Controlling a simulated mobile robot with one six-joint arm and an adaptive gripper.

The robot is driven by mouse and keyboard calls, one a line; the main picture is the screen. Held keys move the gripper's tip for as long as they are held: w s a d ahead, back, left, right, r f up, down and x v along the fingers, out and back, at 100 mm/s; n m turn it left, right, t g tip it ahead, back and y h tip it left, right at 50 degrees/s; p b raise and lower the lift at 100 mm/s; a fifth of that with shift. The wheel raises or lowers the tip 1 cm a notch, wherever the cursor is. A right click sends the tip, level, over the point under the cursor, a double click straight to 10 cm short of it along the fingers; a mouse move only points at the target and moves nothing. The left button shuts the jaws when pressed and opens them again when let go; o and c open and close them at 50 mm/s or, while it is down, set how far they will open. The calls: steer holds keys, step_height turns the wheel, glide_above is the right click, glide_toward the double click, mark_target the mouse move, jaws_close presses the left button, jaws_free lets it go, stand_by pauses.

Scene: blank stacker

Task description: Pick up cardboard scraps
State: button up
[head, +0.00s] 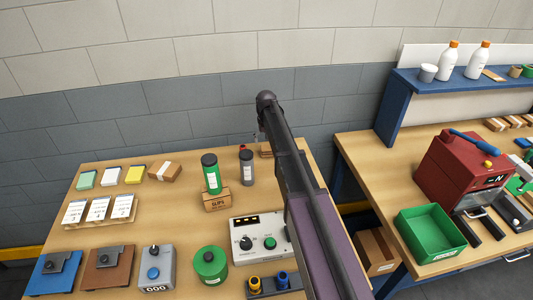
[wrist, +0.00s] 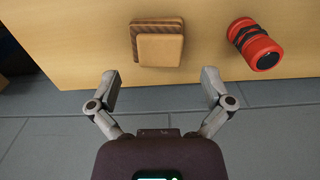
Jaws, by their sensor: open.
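Two stacked squarish pieces that look like cardboard scraps, a tan one on a browner one (wrist: 159,46), lie near the table's edge in the wrist view. My gripper (wrist: 160,90) is open and empty, its fingers apart on either side just short of the pieces. In the head view, a brown bit (head: 265,149) that looks like the same scraps shows at the table's far edge, partly hidden by my arm. My gripper is mostly hidden behind the arm there.
A red and black cylinder (wrist: 256,44) lies close to the right of the scraps. Green (head: 211,174) and dark (head: 246,168) bottles stand nearby, the green one behind a small carton (head: 217,199). The block wall (head: 330,110) rises behind the table.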

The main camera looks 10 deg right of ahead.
mark_target(267, 147)
steer(key=shift+f, duration=0.2)
steer(key=shift+d+f+b, duration=0.1)
steer(key=shift+f+b, duration=2.35)
steer(key=shift+b, duration=0.15)
steer(key=c, duration=0.6)
